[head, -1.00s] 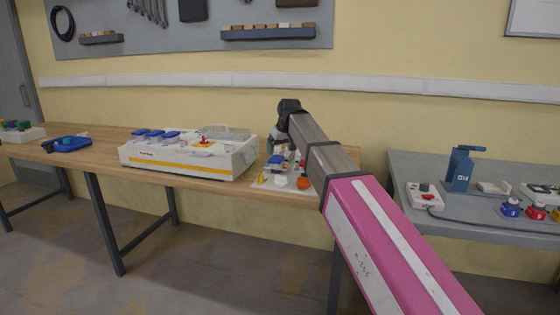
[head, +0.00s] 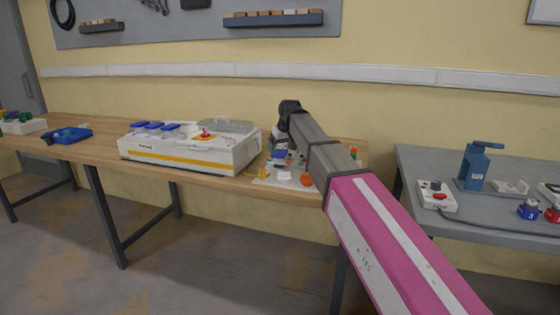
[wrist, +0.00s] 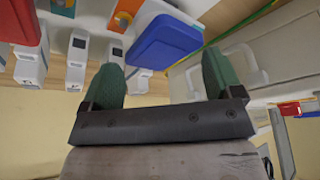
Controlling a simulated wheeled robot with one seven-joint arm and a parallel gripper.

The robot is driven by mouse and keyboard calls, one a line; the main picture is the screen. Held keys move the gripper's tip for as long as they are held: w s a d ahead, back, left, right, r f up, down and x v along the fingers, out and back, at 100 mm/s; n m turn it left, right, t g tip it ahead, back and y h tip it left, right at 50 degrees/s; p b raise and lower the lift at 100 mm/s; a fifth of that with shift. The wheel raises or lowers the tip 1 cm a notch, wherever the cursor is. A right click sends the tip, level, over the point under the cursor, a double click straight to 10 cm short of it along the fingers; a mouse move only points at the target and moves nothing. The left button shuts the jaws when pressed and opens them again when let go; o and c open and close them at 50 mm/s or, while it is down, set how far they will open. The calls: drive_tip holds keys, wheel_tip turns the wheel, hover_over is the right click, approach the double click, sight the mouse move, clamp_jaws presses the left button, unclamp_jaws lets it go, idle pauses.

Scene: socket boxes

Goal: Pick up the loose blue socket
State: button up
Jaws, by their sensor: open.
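A blue socket (wrist: 165,42) with a white body shows in the wrist view, beyond the gap between my fingers. In the head view a blue socket (head: 279,154) sits on the white mat (head: 265,182) at the right end of the wooden table, partly behind my arm. I cannot tell for sure that both are the same one. My gripper (wrist: 160,82) has green fingertips, spread apart with nothing between them. In the head view the gripper is mostly hidden by my arm.
A white box (head: 185,150) with several blue sockets and a red knob stands left of the mat. An orange piece (head: 307,179) lies on the mat. A blue tray (head: 68,136) is far left. A grey table (head: 430,155) with a blue device (head: 477,165) is at right.

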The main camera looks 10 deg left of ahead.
sight(280, 152)
drive_tip(key=x, duration=0.4)
drive_tip(key=shift+w+f, duration=0.15)
drive_tip(key=shift+f, duration=0.05)
drive_tip(key=c, duration=1)
